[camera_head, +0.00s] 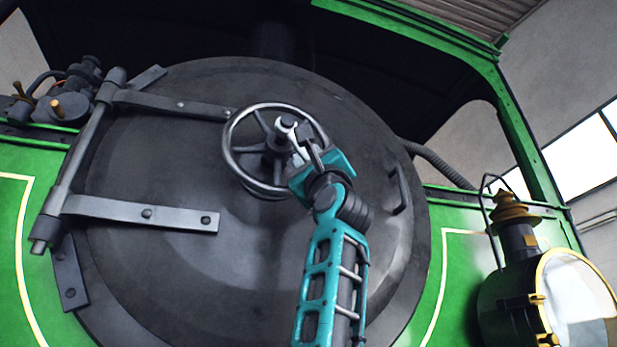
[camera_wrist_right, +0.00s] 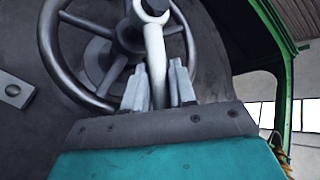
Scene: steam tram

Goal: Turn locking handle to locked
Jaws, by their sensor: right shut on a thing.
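A round dark smokebox door carries a spoked metal handwheel (camera_head: 231,153) at its middle, also at the upper left in the right wrist view (camera_wrist_right: 47,45). A bright locking handle (camera_head: 287,129) sits in front of the wheel's hub, with a ring-shaped end. In the right wrist view the handle (camera_wrist_right: 155,55) runs from this ring down between my fingers. My right gripper (camera_head: 301,154) is shut on the handle's shaft, just in front of the wheel. In the right wrist view both fingers (camera_wrist_right: 157,90) flank the shaft. My left gripper is not in view.
The dark door (camera_head: 150,260) has strap hinges (camera_head: 140,213) on the left and a small grab handle (camera_head: 400,190) on the right. A brass-topped lamp (camera_head: 515,265) stands at the lower right. Green bodywork (camera_head: 520,130) frames the door.

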